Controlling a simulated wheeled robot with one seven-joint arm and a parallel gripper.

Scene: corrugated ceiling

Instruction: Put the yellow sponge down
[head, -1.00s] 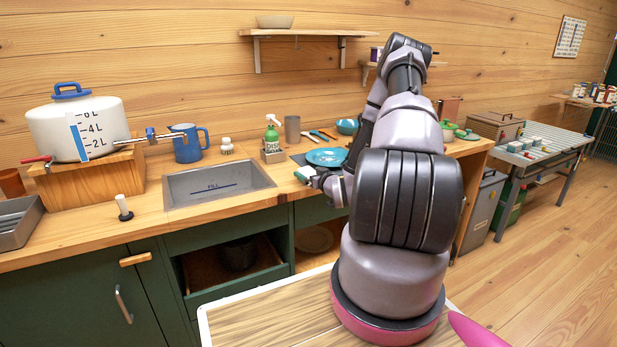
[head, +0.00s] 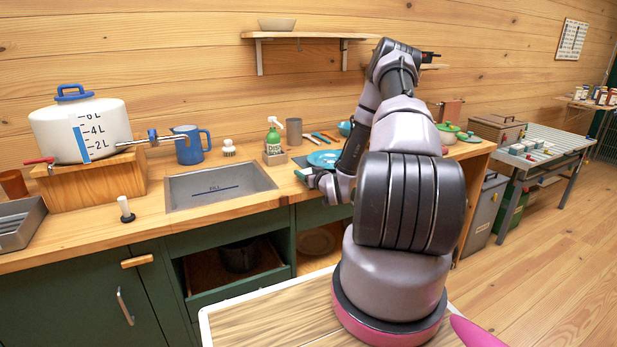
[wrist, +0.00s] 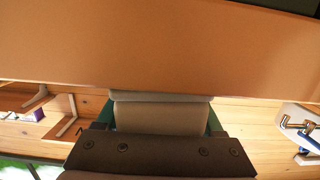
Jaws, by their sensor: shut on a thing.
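My gripper (head: 318,181) is low over the counter's front edge, just right of the sink, partly hidden behind my arm in the head view. Its jaws are shut on the yellow sponge. In the wrist view the grey gripper body (wrist: 160,118) with green sides fills the lower middle. The sponge does not show clearly there. Whether it touches the counter cannot be told.
The wooden counter (head: 90,238) bears a sink (head: 220,187), blue mug (head: 190,146), green soap bottle (head: 273,136) and blue plate (head: 325,158). A white tank (head: 80,130) stands at left. A broad tan surface (wrist: 160,45), probably the counter's front edge, crosses the wrist view close by.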

